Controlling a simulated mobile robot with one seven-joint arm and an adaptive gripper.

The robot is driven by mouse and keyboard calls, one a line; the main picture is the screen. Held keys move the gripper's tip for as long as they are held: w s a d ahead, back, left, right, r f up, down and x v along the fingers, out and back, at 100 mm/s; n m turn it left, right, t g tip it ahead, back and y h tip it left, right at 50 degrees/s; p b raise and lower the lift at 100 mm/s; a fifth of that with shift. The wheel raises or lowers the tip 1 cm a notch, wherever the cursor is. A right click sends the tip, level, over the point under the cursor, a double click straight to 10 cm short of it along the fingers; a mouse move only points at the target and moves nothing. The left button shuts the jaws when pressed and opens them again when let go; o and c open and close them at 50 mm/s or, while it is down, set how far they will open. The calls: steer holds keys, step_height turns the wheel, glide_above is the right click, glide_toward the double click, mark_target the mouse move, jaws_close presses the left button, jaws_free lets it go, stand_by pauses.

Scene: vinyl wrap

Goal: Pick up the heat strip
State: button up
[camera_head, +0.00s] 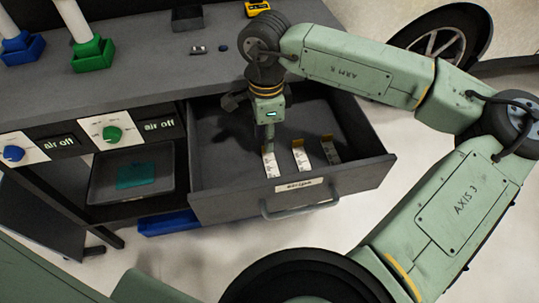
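Three small heat strips, white with a yellowish top end, are spaced side by side in the open grey drawer (350,178). They are the left strip (271,166), the middle strip (301,158) and the right strip (331,150). My gripper (269,145) points down into the drawer, right at the upper end of the left strip. Its fingers look narrow and close together, too small to tell whether they touch the strip or hold it. The gripper covers part of that strip's upper end.
The drawer's front wall carries a label (298,184) and a handle (300,208). The grey worktop (150,65) overhangs behind, with a dark tray (187,18), a yellow device (257,7) and green and blue holders at left. Below the "air off" panels is a shelf with a teal piece (137,175).

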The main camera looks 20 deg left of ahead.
mark_target(271, 162)
steer(key=shift+f, duration=1.5)
steer(key=shift+c, duration=0.3)
jaws_close()
